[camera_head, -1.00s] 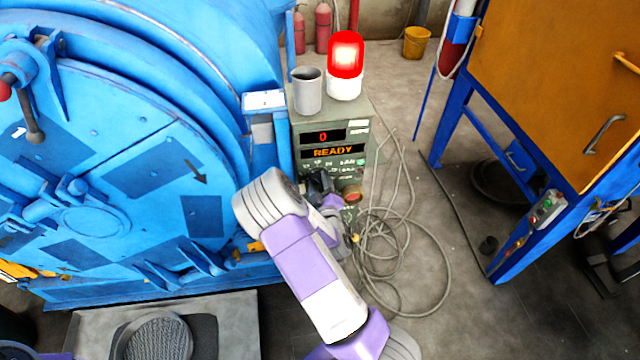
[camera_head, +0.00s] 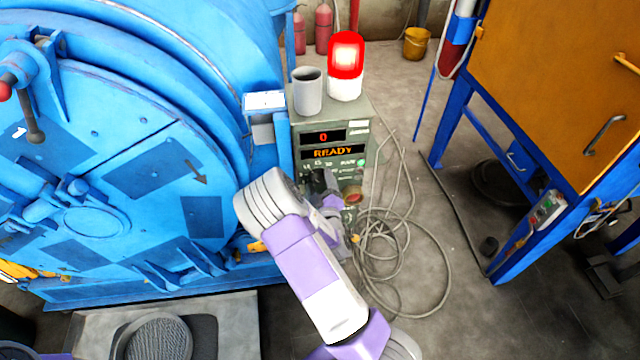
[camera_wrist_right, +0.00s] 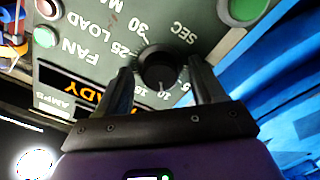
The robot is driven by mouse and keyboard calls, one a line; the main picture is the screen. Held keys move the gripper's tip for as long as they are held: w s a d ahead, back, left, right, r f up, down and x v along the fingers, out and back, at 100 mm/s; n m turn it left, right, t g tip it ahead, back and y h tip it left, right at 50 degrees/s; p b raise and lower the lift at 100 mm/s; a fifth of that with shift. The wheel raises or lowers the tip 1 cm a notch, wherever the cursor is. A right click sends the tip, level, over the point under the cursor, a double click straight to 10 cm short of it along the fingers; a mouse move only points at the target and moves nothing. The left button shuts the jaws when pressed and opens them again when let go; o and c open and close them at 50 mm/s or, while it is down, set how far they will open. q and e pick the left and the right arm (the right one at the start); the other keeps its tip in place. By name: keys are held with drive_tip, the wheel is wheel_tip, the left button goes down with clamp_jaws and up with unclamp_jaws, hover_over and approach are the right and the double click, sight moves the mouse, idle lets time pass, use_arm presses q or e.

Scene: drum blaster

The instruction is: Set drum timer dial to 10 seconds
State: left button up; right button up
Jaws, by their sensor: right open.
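The grey-green control box (camera_head: 304,146) stands beside the blue drum. Its displays read 0 and READY. The black timer dial (camera_wrist_right: 158,66) is on the box's face, marked SEC, with numbers around it. Its white pointer mark faces my palm, near the small numbers 10 and 15; I cannot tell exactly where it points. My right gripper (camera_wrist_right: 160,75) is open, with one finger on each side of the dial; contact is not clear. In the head view the right gripper (camera_head: 325,182) is in front of the box's lower face and hides the dial. My left gripper is out of view.
The blue drum (camera_head: 130,170) fills the left. A grey cup (camera_head: 307,92) and a lit red beacon (camera_head: 346,60) stand on the box. A green button (camera_wrist_right: 248,8) is near the dial. Loose cables (camera_head: 385,250) lie on the floor. An orange cabinet (camera_head: 560,80) is at right.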

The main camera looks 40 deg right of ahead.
drive_tip(key=v, duration=0.7)
drive_tip(key=shift+s, duration=0.25)
drive_tip(key=shift+a, duration=0.15)
drive_tip(key=s+a+f+m+g+y+p, duration=0.1)
drive_tip(key=s+a+f+m+g+y, duration=0.2)
drive_tip(key=f, duration=0.5)
drive_tip(key=s+a+f+m+g+y+p, duration=0.1)
drive_tip(key=s+a+f+m+g+y, duration=0.1)
drive_tip(key=a+f+g, duration=0.5)
drive_tip(key=s+a+f+g+y, duration=0.1)
drive_tip(key=s+a+f+y, duration=0.2)
drive_tip(key=a+f, duration=0.3)
drive_tip(key=shift+s+m+y, duration=0.3)
drive_tip(key=shift+s, duration=0.4)
drive_tip(key=s+a+g+y, duration=0.1)
drive_tip(key=a, duration=0.2)
drive_tip(key=s+a+r+g+y, duration=0.1)
drive_tip(key=s+a+y, duration=0.1)
drive_tip(key=a, duration=0.2)
drive_tip(key=s+a+g+y+p, duration=0.1)
drive_tip(key=s+a+g, duration=0.1)
drive_tip(key=a, duration=0.1)
drive_tip(key=shift+s+a+r, duration=0.2)
drive_tip(key=shift+a, duration=0.15)
